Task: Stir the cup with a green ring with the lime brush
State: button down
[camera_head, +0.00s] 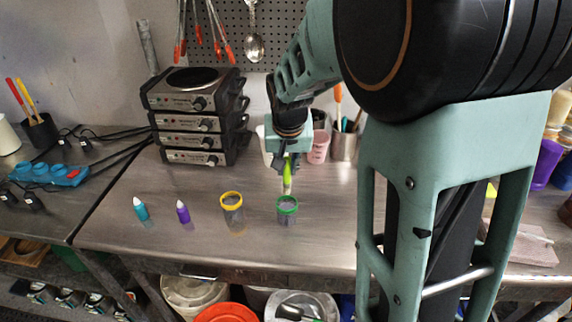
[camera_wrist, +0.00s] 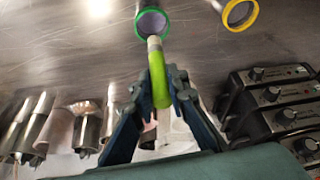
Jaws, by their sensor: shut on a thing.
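The cup with a green ring (camera_head: 287,207) stands on the metal bench in the head view. It also shows at the top of the wrist view (camera_wrist: 151,24). My gripper (camera_head: 288,160) is above this cup, shut on the lime brush (camera_head: 287,177). The brush points down, its pale tip just over or at the cup's mouth; I cannot tell whether it is inside. In the wrist view the lime brush (camera_wrist: 158,88) sits between the fingers, with its pale end overlapping the near edge of the green ring.
A yellow-ringed cup (camera_head: 232,203) stands left of the green one. A purple brush (camera_head: 183,212) and a teal brush (camera_head: 140,209) stand further left. Stacked hot plates (camera_head: 190,140) are behind left; a pink cup (camera_head: 319,147) and other containers are behind. The bench's front edge is close.

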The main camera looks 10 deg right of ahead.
aim_at(287, 192)
jog(key=shift+f+b, duration=4.2)
jog(key=shift+f, duration=1)
